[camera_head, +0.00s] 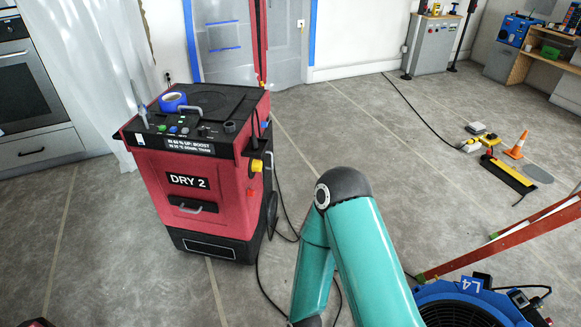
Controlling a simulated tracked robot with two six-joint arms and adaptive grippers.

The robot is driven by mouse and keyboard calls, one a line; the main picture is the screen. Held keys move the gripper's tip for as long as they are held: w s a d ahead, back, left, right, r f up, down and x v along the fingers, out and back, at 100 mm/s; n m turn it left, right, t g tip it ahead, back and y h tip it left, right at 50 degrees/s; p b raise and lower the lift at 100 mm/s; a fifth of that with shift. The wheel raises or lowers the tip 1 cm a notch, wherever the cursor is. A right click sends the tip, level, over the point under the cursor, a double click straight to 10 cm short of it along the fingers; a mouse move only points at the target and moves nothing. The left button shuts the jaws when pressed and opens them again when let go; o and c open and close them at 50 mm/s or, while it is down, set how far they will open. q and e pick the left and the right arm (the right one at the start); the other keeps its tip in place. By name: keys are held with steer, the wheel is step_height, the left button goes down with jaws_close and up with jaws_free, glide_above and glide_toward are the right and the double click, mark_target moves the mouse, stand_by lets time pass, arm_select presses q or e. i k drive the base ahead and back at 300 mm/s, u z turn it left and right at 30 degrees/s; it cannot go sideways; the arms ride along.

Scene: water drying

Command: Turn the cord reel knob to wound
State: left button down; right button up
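A red and black dryer marked DRY 2 (225,205) stands upright on the floor left of centre. On its right side a yellow round part (256,167) sticks out near the top. A dark round shape that may be a cord reel (271,213) shows lower on that side, seen edge-on. I cannot tell which part is the reel knob or how it is set. A black cord (285,236) runs from that side onto the floor. My teal arm bends in front, right of the dryer and apart from it in the picture. Neither gripper is in view.
A blue roll of tape (172,101) lies on the dryer's top. A blue round machine marked L4 (470,290) and red slanted bars (510,236) stand at lower right. An orange cone (517,146) is farther back. Open floor lies left and behind my arm.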

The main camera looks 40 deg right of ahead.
mark_target(257, 165)
steer(key=z, duration=0.7)
steer(key=i, duration=1.7)
steer(key=u, duration=0.25)
